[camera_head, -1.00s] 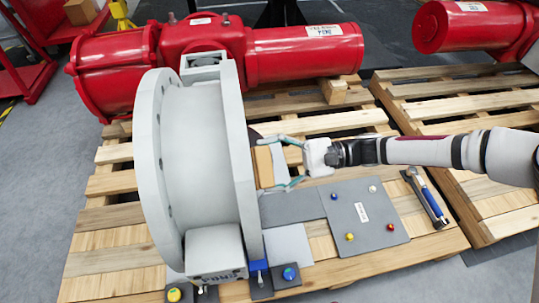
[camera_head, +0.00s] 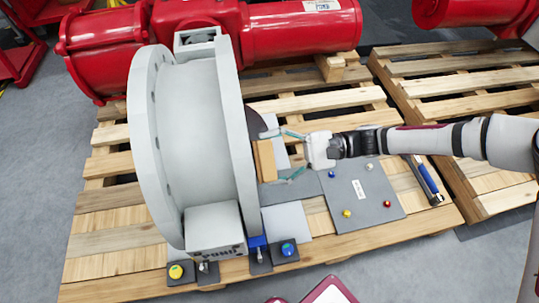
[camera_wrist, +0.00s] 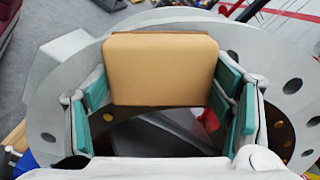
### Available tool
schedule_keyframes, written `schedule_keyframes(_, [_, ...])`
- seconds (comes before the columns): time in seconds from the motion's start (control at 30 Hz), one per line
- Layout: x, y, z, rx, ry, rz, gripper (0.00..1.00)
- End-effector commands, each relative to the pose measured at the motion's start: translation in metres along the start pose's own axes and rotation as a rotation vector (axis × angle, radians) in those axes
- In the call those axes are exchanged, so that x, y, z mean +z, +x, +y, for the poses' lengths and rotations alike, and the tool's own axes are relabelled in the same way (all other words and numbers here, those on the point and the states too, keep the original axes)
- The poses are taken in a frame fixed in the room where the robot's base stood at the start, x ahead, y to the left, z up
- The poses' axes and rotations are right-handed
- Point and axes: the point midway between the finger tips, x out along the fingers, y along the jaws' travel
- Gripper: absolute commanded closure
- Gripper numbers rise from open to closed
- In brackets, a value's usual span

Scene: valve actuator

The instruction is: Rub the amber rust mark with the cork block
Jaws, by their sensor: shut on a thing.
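My gripper (camera_head: 291,156) is shut on the tan cork block (camera_head: 264,160), with a teal pad at each side of it. The block is upright beside the right face of the large pale grey valve flange (camera_head: 236,130). In the wrist view the block (camera_wrist: 160,70) fills the upper middle, in front of the flange ring (camera_wrist: 55,120). I cannot tell whether it touches the flange. I cannot clearly make out the amber rust mark; the block covers part of the flange face. Small brownish patches show inside the flange opening, too small to identify.
A red actuator (camera_head: 290,45) lies behind the valve. A grey panel (camera_head: 360,200) with coloured knobs lies on the wooden pallet (camera_head: 110,235), with a blue-handled tool (camera_head: 428,180) to its right. Yellow (camera_head: 176,271) and blue (camera_head: 288,249) buttons stand at the front.

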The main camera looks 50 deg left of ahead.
Motion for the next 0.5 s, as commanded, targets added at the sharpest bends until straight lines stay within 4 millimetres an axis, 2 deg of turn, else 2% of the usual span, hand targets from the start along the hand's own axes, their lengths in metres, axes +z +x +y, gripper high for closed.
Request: schedule_keyframes(0.5, [-0.001, -0.048, 0.000, -0.002, -0.001, 0.005, 0.51])
